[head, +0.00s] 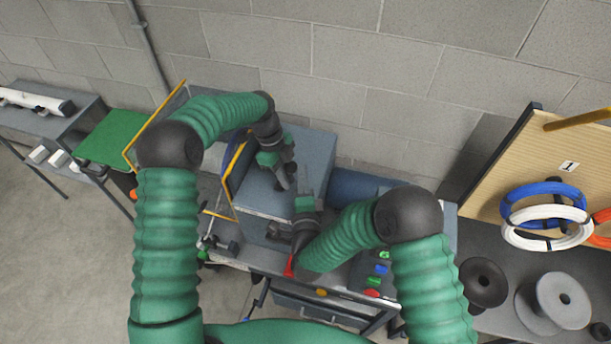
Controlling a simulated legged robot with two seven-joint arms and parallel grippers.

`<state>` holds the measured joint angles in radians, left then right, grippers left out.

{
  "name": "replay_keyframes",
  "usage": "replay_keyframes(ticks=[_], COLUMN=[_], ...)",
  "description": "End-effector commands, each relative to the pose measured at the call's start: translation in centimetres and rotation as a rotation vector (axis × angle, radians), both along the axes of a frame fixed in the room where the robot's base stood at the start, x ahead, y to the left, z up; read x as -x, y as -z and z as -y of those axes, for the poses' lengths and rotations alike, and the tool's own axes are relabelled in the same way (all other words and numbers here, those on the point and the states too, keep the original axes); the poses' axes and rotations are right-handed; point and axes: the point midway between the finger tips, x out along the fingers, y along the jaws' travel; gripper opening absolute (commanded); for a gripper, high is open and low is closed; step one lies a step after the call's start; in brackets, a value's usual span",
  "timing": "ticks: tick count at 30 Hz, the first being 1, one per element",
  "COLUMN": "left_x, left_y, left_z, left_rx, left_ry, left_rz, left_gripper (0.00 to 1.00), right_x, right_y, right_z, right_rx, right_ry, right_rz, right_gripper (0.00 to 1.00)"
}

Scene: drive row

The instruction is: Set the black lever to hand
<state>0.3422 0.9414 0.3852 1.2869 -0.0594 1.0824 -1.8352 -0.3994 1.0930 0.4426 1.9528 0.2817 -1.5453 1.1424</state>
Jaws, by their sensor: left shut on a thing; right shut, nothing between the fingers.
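My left gripper (284,182) reaches down over the grey machine housing (312,158). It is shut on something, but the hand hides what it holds. My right gripper (305,192) is shut and empty just to its right, over the front of the same housing. I cannot make out the black lever for certain. A small dark part (274,231) shows at the front of the machine, left of my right wrist. A red part (289,268) shows below that wrist, partly hidden by my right forearm.
Yellow-edged guards (236,168) stand left of the housing, with a green belt (112,139) beyond. Coloured buttons (380,270) sit at the front right. A wooden board (540,165) with blue and white rings and grey spools (553,300) are at the right.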

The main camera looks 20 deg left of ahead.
Motion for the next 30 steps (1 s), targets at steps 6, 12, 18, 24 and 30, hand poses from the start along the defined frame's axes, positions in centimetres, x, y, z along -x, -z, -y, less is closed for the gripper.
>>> replay_keyframes(ticks=[6,12,18,24,30], left_x=[0.0,0.1,0.1,-0.5,-1.2], left_y=[-0.3,-0.2,-0.3,-3.8,-8.7], left_z=[1.4,1.2,0.9,-0.2,-1.6], left_rx=[0.019,0.015,0.012,0.012,0.014], left_ry=[0.016,0.013,0.010,0.008,0.009], left_rz=[0.000,-0.003,-0.004,0.002,0.002], left_gripper=[0.37,0.51,0.51,0.51,0.51], right_x=[0.5,0.5,0.3,0.3,0.3], right_y=[-0.5,-0.4,-0.3,-0.3,-0.2], right_z=[-1.4,-1.0,-0.8,-0.7,-0.7], right_rx=[-0.012,-0.011,-0.008,-0.007,-0.006], right_ry=[-0.030,-0.026,-0.020,-0.018,-0.017], right_rz=[0.004,0.003,0.002,0.003,0.003], right_gripper=[0.00,0.00,0.00,0.00,0.00])
